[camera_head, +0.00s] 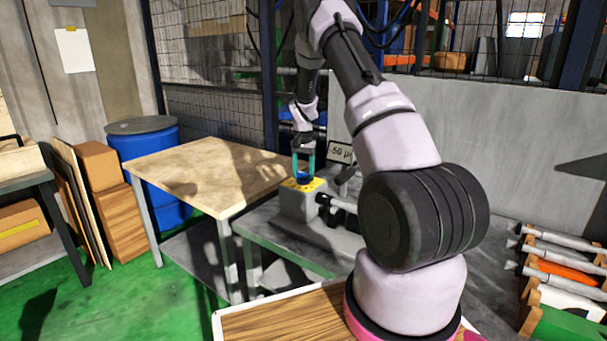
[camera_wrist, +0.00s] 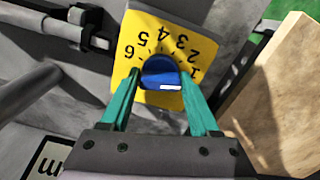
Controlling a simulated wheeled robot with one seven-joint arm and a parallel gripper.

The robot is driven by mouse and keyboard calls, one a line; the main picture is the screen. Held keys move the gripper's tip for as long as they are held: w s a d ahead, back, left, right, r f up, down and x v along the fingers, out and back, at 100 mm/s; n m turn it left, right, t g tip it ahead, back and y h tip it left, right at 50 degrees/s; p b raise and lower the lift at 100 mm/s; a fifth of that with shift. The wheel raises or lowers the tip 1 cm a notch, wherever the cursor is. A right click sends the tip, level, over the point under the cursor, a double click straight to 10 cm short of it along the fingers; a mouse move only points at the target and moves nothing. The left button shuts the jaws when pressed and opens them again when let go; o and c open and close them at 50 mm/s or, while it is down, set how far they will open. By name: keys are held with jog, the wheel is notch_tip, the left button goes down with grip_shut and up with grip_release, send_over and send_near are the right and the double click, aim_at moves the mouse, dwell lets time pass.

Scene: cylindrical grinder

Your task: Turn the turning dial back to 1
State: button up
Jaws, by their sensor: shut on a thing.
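The turning dial is a blue knob (camera_wrist: 158,70) on a yellow plate (camera_wrist: 150,22) with black numerals 1 to 6 arced around it. In the wrist view 1 is at the knob's right and 6 at its left. A white mark shows on the knob's near side; I cannot tell which numeral the knob points to. My gripper (camera_wrist: 161,78) has its teal fingers on either side of the knob, shut on it. In the head view my gripper (camera_head: 303,167) reaches down to the plate (camera_head: 289,184) on top of a grey block, partly hiding the knob (camera_head: 303,178).
The grey block (camera_head: 298,206) stands on the grey machine bed (camera_head: 285,240). A beige-topped table (camera_head: 205,170) stands close at its left, and shows at right in the wrist view (camera_wrist: 285,95). A blue barrel (camera_head: 145,145) is behind it. A rack of rods (camera_head: 560,270) is at right.

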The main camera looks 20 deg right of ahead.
jog(key=o, duration=1.3)
jog(key=shift+r, duration=0.1)
notch_tip(320, 180, up, 11)
jog(key=shift+f, duration=0.15)
